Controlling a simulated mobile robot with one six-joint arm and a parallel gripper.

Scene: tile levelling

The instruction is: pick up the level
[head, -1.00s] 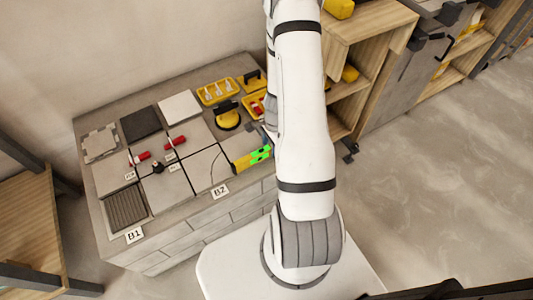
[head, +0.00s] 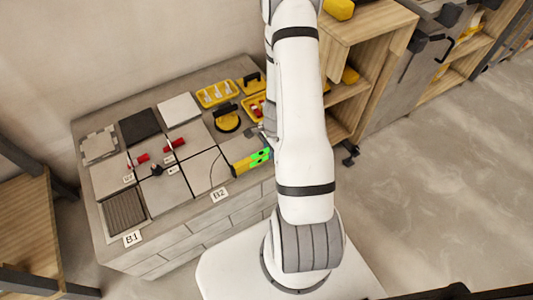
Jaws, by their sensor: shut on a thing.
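The level (head: 243,166) is a yellow bar with bright green patches, at the front right edge of the tiled worktop, beside the B2 label. Its right end runs behind my arm. My gripper (head: 268,138) is mostly hidden behind my white arm; only a small grey part shows near the level's right end. It is shut on the level. I cannot tell whether the level touches the worktop or is slightly above it.
Grey tiles, a dark tile (head: 140,126) and a white tile (head: 178,109) lie on the worktop (head: 92,118). Red-handled pieces (head: 174,145), a yellow suction lifter (head: 227,122) and yellow trays (head: 216,93) stand around. Wooden shelves (head: 365,70) stand at right.

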